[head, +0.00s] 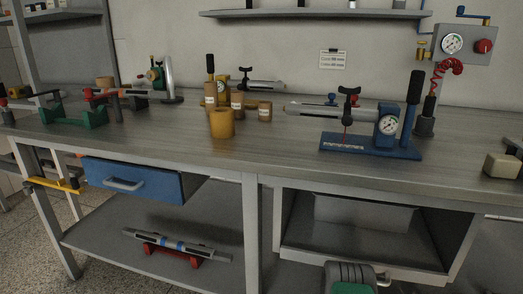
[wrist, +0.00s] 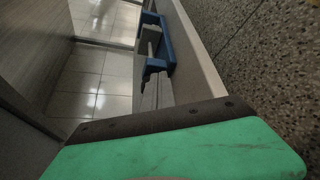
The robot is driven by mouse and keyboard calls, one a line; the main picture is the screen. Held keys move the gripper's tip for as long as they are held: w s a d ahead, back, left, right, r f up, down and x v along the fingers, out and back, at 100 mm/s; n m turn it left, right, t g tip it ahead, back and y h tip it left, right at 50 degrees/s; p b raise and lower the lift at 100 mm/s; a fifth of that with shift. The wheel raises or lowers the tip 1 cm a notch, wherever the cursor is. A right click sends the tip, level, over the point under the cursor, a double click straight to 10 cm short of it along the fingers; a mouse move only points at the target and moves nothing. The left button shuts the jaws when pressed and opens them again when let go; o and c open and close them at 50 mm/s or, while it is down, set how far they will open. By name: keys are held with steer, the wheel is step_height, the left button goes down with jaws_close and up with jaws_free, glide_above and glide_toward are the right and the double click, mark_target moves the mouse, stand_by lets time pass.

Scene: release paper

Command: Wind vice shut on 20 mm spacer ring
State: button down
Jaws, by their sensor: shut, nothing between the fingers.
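I cannot single out the vice with certainty. A blue-based fixture (head: 345,143) with a round dial and a black T-handled screw stands on the bench at right in the head view. No ring can be told by size. A plain ochre cylinder (head: 222,123) stands mid-bench, with smaller labelled ochre pieces (head: 238,104) behind it. Grey and green parts of my arm show at the bottom edge in the head view, below the bench top. In the wrist view my gripper (wrist: 157,78) appears shut and empty beyond a green body with a dark strip.
A green stand (head: 72,117) is on the bench at left. A blue drawer (head: 130,180) sticks out under the bench. A grey tool on red supports (head: 175,246) lies on the lower shelf. A pale block (head: 502,166) is at far right. The front middle bench top is clear.

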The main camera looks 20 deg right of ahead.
steer(key=w+a, duration=0.1)
steer(key=a, duration=0.2)
steer(key=w+a, duration=0.1)
steer(key=shift+w+a, duration=0.2)
steer(key=shift+w, duration=0.1)
